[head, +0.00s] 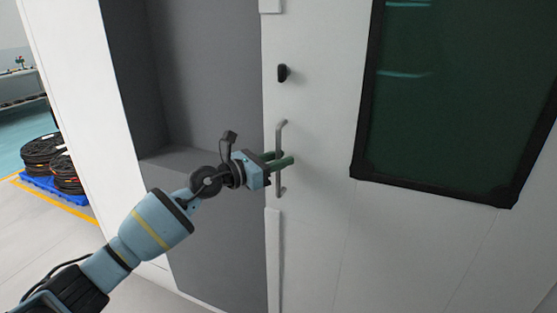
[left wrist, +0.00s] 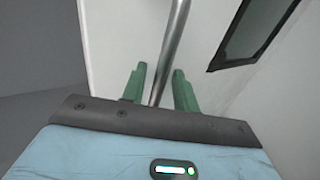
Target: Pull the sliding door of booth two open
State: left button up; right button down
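The white sliding door (head: 320,200) fills the right half of the head view, with a vertical grey bar handle (head: 281,130) near its left edge. The handle also shows in the left wrist view (left wrist: 175,45), where it runs down between my green fingers. My left gripper (head: 280,162) is at the lower part of the handle, fingers pointing right. In the left wrist view (left wrist: 159,88) the fingers are apart, with the handle between them and a gap on the right-hand side. Contact with the left-hand finger cannot be told. My right gripper is out of view.
A dark-framed window (head: 460,100) is set in the door, and a small black latch (head: 283,73) sits above the handle. A dark grey recess (head: 205,90) lies left of the door. Black spools (head: 43,152) stand on a blue pallet (head: 45,183) at the far left.

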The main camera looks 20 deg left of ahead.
pick_arm(q)
jog(key=v, duration=0.7)
jog(key=shift+s+a, duration=0.2)
jog(key=shift+s, duration=0.15)
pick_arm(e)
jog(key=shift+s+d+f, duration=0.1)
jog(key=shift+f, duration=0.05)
